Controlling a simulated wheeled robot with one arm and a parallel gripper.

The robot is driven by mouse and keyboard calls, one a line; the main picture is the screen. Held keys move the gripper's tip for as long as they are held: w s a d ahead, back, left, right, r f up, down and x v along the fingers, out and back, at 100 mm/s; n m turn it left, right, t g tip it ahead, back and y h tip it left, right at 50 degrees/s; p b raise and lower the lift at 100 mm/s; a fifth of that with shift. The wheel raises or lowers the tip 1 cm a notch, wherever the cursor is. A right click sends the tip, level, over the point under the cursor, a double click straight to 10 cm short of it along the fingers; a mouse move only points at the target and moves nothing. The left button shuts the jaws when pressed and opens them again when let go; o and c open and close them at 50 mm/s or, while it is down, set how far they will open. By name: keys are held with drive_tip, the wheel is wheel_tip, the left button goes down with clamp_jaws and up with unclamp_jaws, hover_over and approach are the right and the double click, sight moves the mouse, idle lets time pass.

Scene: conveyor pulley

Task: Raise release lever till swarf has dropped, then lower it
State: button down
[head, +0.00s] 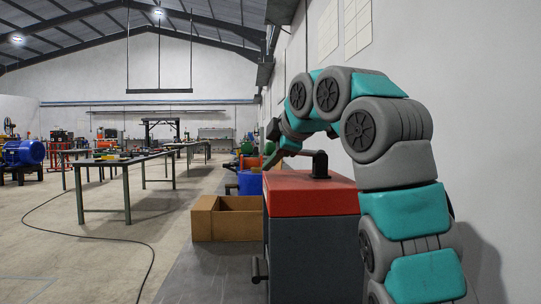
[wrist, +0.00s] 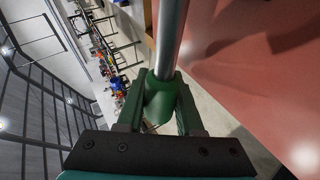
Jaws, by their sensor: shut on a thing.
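The release lever shows in the wrist view as a bare steel rod (wrist: 170,40) with a green grip (wrist: 160,102) at its near end. My gripper (wrist: 163,85) is shut on this green grip, one finger on each side. In the head view a black lever mount (head: 320,164) stands on the red top (head: 310,192) of a grey cabinet, and a dark arm runs left from it. My arm reaches over the cabinet to the lever's left end; the fingers are too small to make out there. I see no swarf in either view.
An open brown box (head: 228,226) stands on the floor left of the grey cabinet (head: 312,255). A blue bin (head: 250,183) is behind it. A wall runs close on the right. Work tables (head: 120,162) stand at the left, and the floor between is clear except for a black cable.

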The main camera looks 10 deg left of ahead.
drive_tip(key=c, duration=0.6)
unclamp_jaws()
drive_tip(key=shift+o, duration=0.2)
